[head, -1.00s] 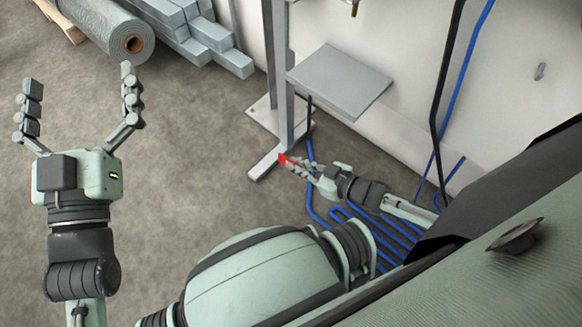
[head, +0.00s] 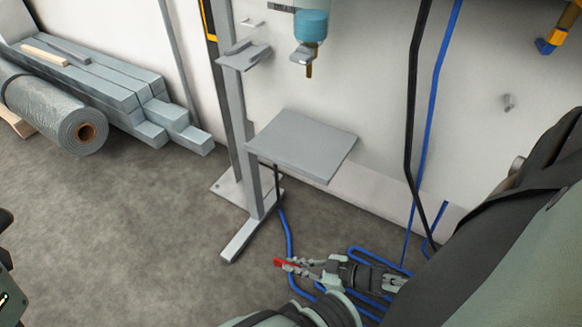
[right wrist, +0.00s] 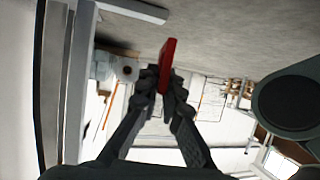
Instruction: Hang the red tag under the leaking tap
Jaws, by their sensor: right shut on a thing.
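A small flat red tag (head: 277,262) is at the tips of my right gripper (head: 287,264), low in the head view, in front of the stand's foot. In the right wrist view the red tag (right wrist: 167,62) stands edge-on between the closed fingertips of the right gripper (right wrist: 163,88). A brass-coloured spout (head: 309,68) hangs below a blue bowl on the wall, above the grey shelf and well apart from the tag. I cannot tell whether it is the leaking tap; no drip shows. My left gripper (head: 8,290) is cut off at the left edge, its fingers unclear.
A grey stand (head: 254,185) carries a flat grey plate (head: 303,145) between my right gripper and the wall. Blue hoses (head: 365,252) lie on the floor by the arm. A plastic roll (head: 60,115) and grey beams (head: 120,95) lie at left. The middle floor is clear.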

